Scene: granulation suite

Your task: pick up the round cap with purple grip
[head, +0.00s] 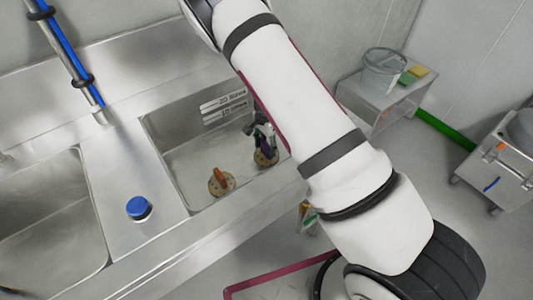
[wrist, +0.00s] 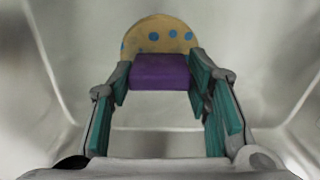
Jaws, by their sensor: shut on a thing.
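The round cap with purple grip (wrist: 160,38) shows in the wrist view as a tan disc with blue dots and a purple block on it. My gripper (wrist: 161,80) has its teal finger pads on both sides of the purple block and is shut on it. In the head view, my gripper (head: 264,141) reaches down into the right sink basin, over the tan cap (head: 266,159). The fingers and my arm hide most of the purple grip there. I cannot tell whether the cap touches the basin floor.
A similar round cap with an orange grip (head: 221,181) lies in the same basin, to the left. A blue-topped item (head: 139,208) stands on the steel deck between the basins. The basin walls (head: 170,125) surround my gripper. A clear bucket (head: 384,72) stands on a bench at the back right.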

